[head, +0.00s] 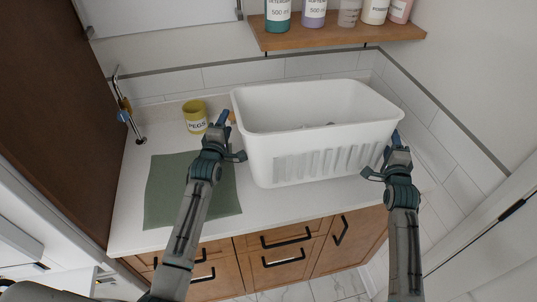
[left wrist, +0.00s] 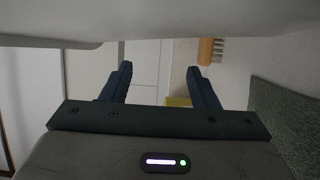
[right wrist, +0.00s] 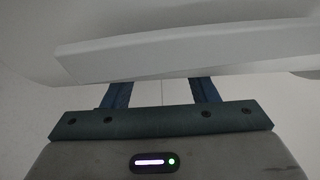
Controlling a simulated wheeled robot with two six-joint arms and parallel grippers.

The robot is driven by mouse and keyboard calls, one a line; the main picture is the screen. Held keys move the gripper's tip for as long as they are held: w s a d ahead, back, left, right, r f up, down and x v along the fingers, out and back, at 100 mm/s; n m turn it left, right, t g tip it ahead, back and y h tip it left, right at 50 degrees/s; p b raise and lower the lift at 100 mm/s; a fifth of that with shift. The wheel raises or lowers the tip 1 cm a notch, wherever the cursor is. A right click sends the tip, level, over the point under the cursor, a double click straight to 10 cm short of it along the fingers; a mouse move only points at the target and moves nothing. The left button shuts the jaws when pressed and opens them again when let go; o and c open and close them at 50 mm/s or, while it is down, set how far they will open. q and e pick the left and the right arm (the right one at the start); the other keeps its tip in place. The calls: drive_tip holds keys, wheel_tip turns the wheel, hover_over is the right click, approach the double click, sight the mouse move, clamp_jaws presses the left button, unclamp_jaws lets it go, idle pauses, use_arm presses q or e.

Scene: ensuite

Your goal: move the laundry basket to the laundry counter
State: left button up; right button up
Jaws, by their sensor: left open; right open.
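The white laundry basket (head: 325,153) stands upright on the white laundry counter (head: 265,208), toward its right side. It has vertical slots in its front wall. My left gripper (head: 228,134) is open at the basket's left end. My right gripper (head: 385,155) is open at the basket's right end. In the left wrist view, the open fingers (left wrist: 160,82) lie under a pale overhanging edge. In the right wrist view, the fingers (right wrist: 162,92) reach under the basket's white rim (right wrist: 180,50), which hides their tips. I cannot tell whether either gripper touches the basket.
A yellow pegs tin (head: 195,117) stands left of the basket, near my left gripper. A green mat (head: 165,196) lies at the counter's front left. A wooden shelf (head: 335,35) with several bottles hangs above the back. A tall brown cabinet (head: 65,100) borders the left.

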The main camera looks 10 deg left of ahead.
use_arm(q)
drive_tip(key=shift+s+a+f+b, duration=0.15)
drive_tip(key=shift+a+f+b, duration=0.25)
drive_tip(key=shift+a+b, duration=0.15)
drive_tip(key=o, duration=0.5)
drive_tip(key=shift+a, duration=0.5)
use_arm(e)
drive_tip(key=shift+s+d+f, duration=0.1)
drive_tip(key=shift+d+f, duration=0.15)
drive_tip(key=shift+d, duration=0.3)
drive_tip(key=shift+s+d+f, duration=0.1)
drive_tip(key=shift+d+f, duration=0.1)
drive_tip(key=shift+d, duration=0.3)
drive_tip(key=o, duration=0.4)
drive_tip(key=shift+o, duration=0.2)
